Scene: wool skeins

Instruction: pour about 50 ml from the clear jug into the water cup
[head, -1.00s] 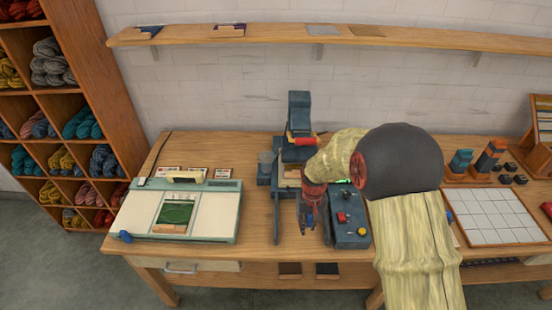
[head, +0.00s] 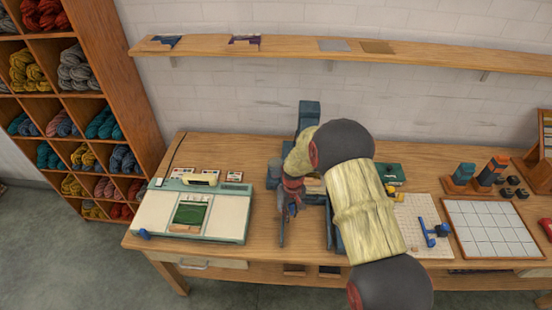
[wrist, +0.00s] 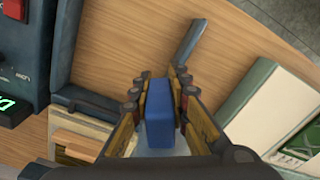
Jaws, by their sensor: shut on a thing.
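My gripper (head: 289,212) hangs at the left side of the dark teal machine, near its front, pointing down. In the wrist view my gripper (wrist: 159,100) is shut on a blue, handle-like piece (wrist: 159,118). A pale, see-through surface (wrist: 160,152) shows just below this piece; it looks like part of the clear jug, but most of it is hidden. A small greyish, see-through cup (head: 274,167) stands at the machine's left, behind my gripper; it may be the water cup. No water level can be made out.
The teal machine (head: 309,115) is partly hidden by my arm. A pale green device (head: 236,221) lies left on the bench. To the right are a white board with a blue tool (head: 432,231) and a gridded tray (head: 490,228). Bare bench lies between device and machine.

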